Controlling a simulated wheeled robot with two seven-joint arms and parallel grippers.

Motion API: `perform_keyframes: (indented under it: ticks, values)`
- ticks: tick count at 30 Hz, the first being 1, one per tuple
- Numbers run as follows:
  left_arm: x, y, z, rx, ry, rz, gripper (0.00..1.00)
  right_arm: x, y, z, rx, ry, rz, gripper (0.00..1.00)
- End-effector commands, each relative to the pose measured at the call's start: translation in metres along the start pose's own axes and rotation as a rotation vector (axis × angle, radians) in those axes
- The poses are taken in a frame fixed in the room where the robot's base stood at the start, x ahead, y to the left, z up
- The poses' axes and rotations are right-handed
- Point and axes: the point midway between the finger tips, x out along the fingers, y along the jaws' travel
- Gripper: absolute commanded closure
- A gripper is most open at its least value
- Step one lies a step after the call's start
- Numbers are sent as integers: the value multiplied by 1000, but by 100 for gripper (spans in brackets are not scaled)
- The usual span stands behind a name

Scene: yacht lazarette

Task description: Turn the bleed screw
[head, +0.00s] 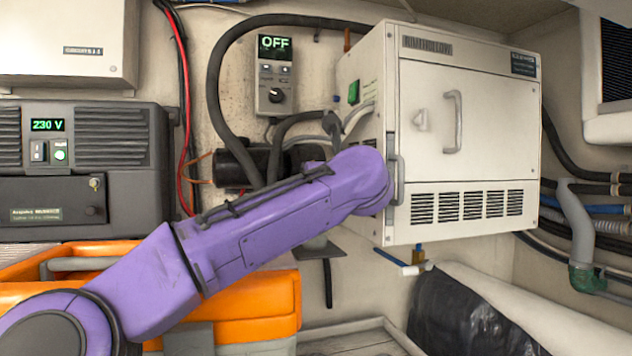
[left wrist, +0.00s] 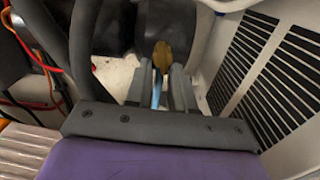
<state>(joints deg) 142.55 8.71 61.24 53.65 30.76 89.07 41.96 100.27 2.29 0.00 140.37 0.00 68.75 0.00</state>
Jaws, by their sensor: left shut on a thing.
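The bleed screw (left wrist: 162,55), seen as a brass-coloured rounded head, shows at the fingertips in the left wrist view. My left gripper (left wrist: 160,76) has its two grey fingers close together around it, with a narrow blue strip showing between them. In the head view, my purple left arm crosses from the lower left to the left side of the white cabinet (head: 465,135). Its wrist hides the fingers and the screw there. How far the screw is turned cannot be told. My right gripper is not in view.
Black hoses (head: 215,100) and a dark cylinder (head: 232,165) are close behind my arm. A control box (head: 275,75) reads OFF. Below the cabinet is a small brass and blue fitting (head: 418,255). Orange cases (head: 270,305) lie under my arm.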

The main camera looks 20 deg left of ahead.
Motion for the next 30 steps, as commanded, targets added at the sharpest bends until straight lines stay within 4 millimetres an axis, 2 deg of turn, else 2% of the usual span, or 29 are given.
perform_keyframes:
  ticks: [1,19,20,21,22,30]
  values:
    - [0,3,8,-15,-17,2,100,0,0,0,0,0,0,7]
    - [0,3,9,-53,-18,3,100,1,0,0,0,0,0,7]
    - [0,3,9,-53,-18,3,71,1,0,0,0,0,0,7]
    - [0,3,9,-53,-17,2,58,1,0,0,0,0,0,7]
    - [0,3,8,-52,-16,2,52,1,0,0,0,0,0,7]
    - [0,1,4,-49,-9,1,52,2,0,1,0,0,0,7]
